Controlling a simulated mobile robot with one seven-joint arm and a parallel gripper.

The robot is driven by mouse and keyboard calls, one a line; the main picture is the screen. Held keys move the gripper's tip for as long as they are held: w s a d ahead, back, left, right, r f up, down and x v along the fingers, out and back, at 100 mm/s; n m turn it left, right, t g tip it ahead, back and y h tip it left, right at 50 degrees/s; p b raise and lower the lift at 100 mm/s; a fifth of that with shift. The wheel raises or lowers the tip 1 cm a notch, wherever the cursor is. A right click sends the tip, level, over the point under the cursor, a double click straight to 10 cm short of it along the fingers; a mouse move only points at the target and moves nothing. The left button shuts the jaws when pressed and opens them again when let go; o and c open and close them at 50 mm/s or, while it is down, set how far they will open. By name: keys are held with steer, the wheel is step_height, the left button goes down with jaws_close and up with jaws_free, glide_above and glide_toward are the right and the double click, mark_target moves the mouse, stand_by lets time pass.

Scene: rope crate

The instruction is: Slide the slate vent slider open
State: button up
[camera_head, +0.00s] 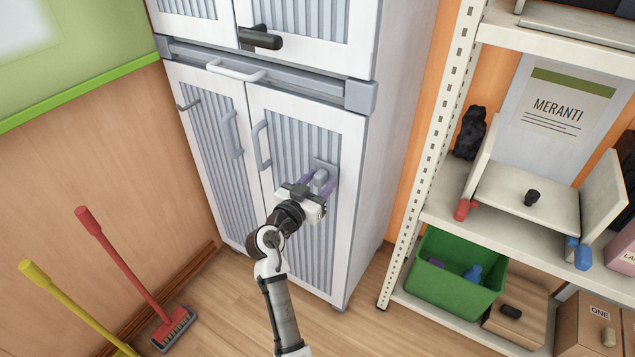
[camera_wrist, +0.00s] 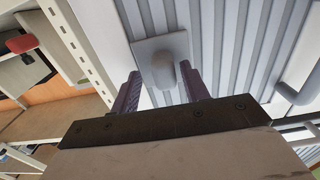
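The slate vent slider is a small grey-blue plate with a protruding rounded knob (camera_head: 321,177) on the ribbed panel of the lower right cabinet door. It also shows in the wrist view, with its plate (camera_wrist: 148,52) flat against the ribs and its knob (camera_wrist: 160,68) sticking out toward me. My gripper (camera_head: 318,184) is in front of the slider. Its two purple fingers are spread, one on each side of the knob in the wrist view (camera_wrist: 160,88). Gaps show between the fingers and the knob. Whether the fingertips reach past the knob's end is hard to tell.
The white cabinet (camera_head: 347,130) has grey door handles (camera_head: 262,146) left of the slider. A metal shelf (camera_head: 490,225) with a green bin (camera_head: 450,292) stands to the right. A red broom (camera_head: 127,262) and a yellow-handled one (camera_head: 70,305) lean at the left.

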steer(key=b+v, duration=0.3)
steer(key=v, duration=1.1)
steer(key=shift+w, duration=0.1)
